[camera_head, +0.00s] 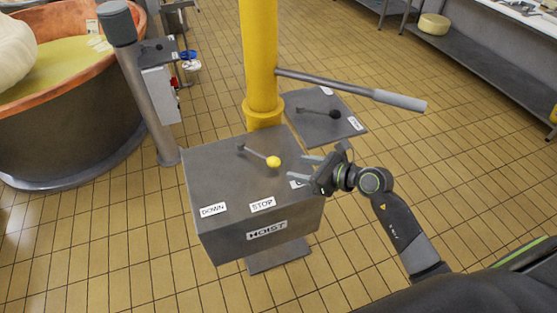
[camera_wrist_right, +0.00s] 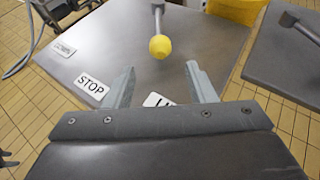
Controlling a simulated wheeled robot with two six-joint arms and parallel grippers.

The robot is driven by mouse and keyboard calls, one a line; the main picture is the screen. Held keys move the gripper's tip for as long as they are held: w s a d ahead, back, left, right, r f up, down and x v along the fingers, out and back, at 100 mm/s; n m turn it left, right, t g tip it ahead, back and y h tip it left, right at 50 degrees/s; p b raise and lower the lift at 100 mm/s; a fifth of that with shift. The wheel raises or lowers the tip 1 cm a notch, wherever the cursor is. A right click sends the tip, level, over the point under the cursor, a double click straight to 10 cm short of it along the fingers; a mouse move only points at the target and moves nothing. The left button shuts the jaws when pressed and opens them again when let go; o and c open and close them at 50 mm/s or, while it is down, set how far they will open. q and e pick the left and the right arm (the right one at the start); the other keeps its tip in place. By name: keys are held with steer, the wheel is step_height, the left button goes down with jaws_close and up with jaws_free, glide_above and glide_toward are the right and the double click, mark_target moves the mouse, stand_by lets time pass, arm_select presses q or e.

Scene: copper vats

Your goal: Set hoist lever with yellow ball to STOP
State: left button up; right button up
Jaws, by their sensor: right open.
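The hoist lever (camera_head: 258,154) stands on a grey box marked HOIST. Its yellow ball (camera_head: 273,162) points to the right, toward the label starting with U. The STOP label (camera_head: 262,204) is at the middle of the front edge, the DOWN label (camera_head: 213,210) at the left. My right gripper (camera_head: 296,166) is open and empty, just right of the ball, partly covering the U label. In the right wrist view the ball (camera_wrist_right: 160,47) lies beyond the open fingertips (camera_wrist_right: 160,70), between their lines and apart from them. My left gripper is not in view.
A yellow column (camera_head: 260,55) with a long grey-handled bar (camera_head: 350,88) rises behind the box. A second panel (camera_head: 310,128) with a black-knobbed lever (camera_head: 334,114) is behind right. A grey post (camera_head: 145,85) and copper vat (camera_head: 75,130) stand left. Tiled floor is open in front.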

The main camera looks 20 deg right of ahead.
mark_target(279, 164)
steer(key=p+x, duration=0.1)
steer(key=x, duration=0.7)
steer(key=shift+w+a+f, duration=0.1)
steer(key=shift+w, duration=0.1)
jaws_close()
